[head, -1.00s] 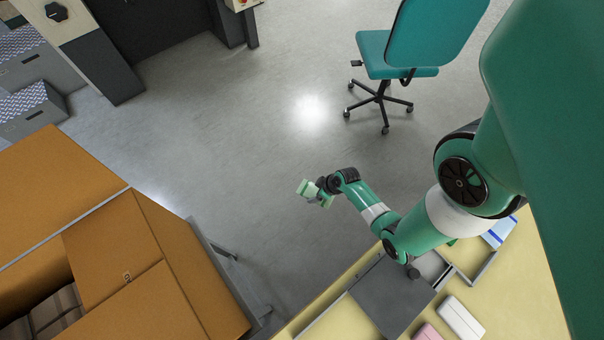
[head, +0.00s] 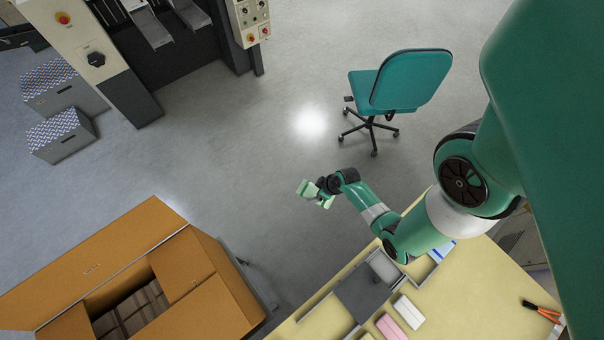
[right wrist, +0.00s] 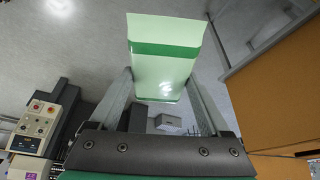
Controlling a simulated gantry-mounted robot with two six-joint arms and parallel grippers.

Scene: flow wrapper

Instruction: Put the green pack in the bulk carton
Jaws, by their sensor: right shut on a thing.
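The green pack (right wrist: 163,62) is pale green with a darker green band. My right gripper (right wrist: 165,95) is shut on it, with one finger on each side, and it sticks out past the fingertips in the right wrist view. In the head view the pack (head: 305,188) is held by my right gripper (head: 318,192) in the air over the grey floor, to the right of the carton. The bulk carton (head: 215,305) is a large brown box at the lower left with its flaps spread open. Dark packed contents show in its opening. My left gripper is not in view.
A yellow table (head: 450,300) at the lower right carries a grey plate (head: 362,292), a white pack (head: 408,311), a pink pack (head: 391,327) and an orange-handled tool (head: 541,310). A teal chair (head: 410,82) stands on the floor beyond. Open air lies between pack and carton.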

